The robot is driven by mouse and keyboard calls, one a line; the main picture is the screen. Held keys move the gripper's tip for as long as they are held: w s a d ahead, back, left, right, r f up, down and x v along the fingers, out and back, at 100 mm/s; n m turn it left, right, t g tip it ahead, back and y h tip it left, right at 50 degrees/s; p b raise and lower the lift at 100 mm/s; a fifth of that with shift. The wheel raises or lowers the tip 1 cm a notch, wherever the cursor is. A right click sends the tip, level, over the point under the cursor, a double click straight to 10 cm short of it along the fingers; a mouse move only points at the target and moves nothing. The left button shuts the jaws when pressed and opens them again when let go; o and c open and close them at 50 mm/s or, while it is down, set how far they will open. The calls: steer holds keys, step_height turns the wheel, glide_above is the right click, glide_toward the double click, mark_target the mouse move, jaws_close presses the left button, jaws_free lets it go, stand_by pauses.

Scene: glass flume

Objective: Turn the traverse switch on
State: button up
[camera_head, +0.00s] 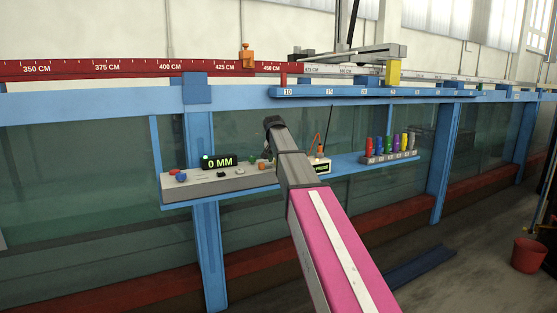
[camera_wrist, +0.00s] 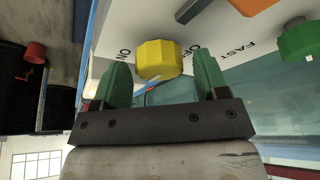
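The traverse switch appears to be a yellow faceted knob (camera_wrist: 157,59) on a pale panel in the wrist view, with ON lettered to its left and OFF to its right. I cannot tell which label it points to. My gripper (camera_wrist: 162,66) is open, its two green fingers standing apart on either side of the knob. Gaps show between both fingers and the knob, so it is not gripped. In the head view, the control panel (camera_head: 207,187) sits on a blue shelf. My pink arm reaches over its right end and hides part of it; my gripper is not clearly seen there.
A green knob (camera_wrist: 298,40) and the label FAST are right of the yellow knob, with an orange part (camera_wrist: 250,5) above. A display (camera_head: 220,162) reads 0 MM. Several coloured bottles (camera_head: 390,147) stand farther right on the shelf (camera_head: 345,163). The glass flume wall (camera_head: 90,180) is behind.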

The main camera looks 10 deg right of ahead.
steer(key=shift+r, duration=0.1)
steer(key=v, duration=1)
steer(key=shift+r, duration=0.3)
steer(key=shift+s, duration=0.1)
